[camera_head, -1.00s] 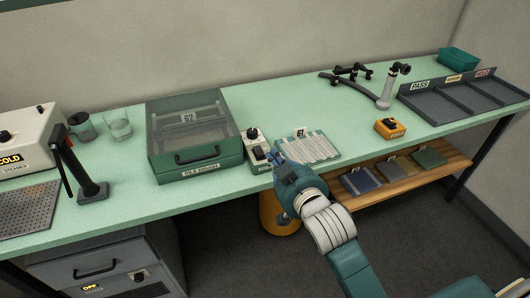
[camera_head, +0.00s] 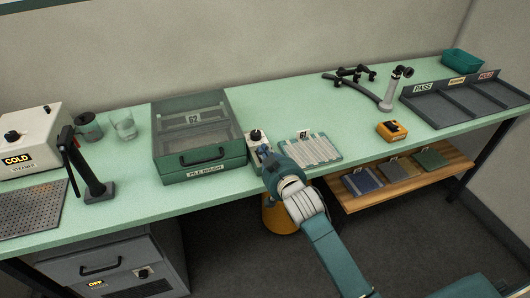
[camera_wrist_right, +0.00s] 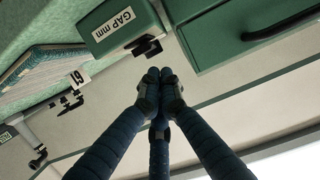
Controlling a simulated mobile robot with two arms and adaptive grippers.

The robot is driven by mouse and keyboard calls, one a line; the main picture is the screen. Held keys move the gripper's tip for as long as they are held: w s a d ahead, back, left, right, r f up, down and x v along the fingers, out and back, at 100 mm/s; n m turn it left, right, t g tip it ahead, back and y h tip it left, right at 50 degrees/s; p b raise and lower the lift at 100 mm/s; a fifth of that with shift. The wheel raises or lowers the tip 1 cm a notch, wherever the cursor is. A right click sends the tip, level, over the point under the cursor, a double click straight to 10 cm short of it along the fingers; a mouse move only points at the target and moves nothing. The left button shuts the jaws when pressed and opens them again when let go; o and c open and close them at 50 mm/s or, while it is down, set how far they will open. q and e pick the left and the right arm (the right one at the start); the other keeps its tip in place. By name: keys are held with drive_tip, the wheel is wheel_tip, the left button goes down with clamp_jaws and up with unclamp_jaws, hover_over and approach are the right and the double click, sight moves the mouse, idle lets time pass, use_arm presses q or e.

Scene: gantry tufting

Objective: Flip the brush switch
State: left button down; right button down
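The pile brush box (camera_head: 199,164) is green with a clear lid and a "62" tag inside. My left gripper is not in view.
A striped sample tagged "61" (camera_head: 312,150) lies right of my right gripper. An orange device (camera_head: 391,130) and a PASS/HOLD tray (camera_head: 465,98) are farther right. The middle back of the table is clear.

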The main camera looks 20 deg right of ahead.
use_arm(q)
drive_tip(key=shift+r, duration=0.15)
use_arm(e)
drive_tip(key=shift+f, duration=0.6)
